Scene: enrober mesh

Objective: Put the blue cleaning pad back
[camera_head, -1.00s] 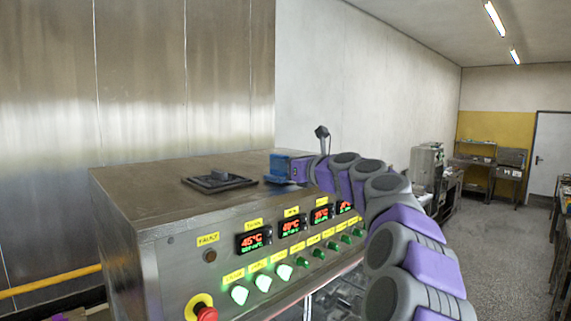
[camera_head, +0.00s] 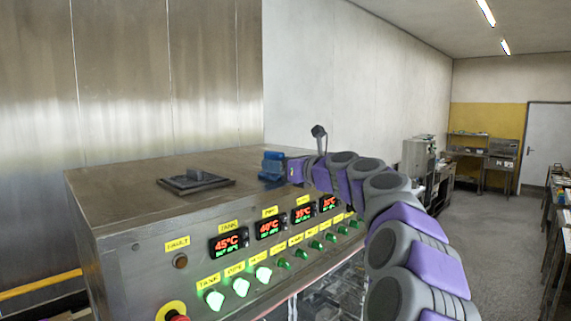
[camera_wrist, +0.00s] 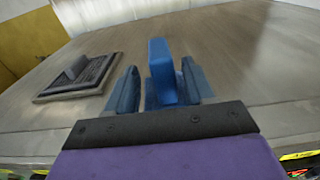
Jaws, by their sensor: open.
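My gripper (camera_wrist: 160,88) is open, its dark blue fingers pointing across the top of the steel cabinet (camera_wrist: 240,45). The blue cleaning pad (camera_wrist: 162,65) shows as a brighter blue upright block between the fingers, nearer the right one. I cannot tell whether a finger touches it or whether it rests on the cabinet top. In the head view, the blue of pad and fingers (camera_head: 272,166) merges at the far right end of the cabinet top.
A dark square plate with a raised handle (camera_head: 195,181) lies on the cabinet top; it shows left of my gripper in the wrist view (camera_wrist: 77,76). The cabinet front carries displays (camera_head: 229,243), lit green buttons (camera_head: 240,287) and a red knob. A steel wall stands behind.

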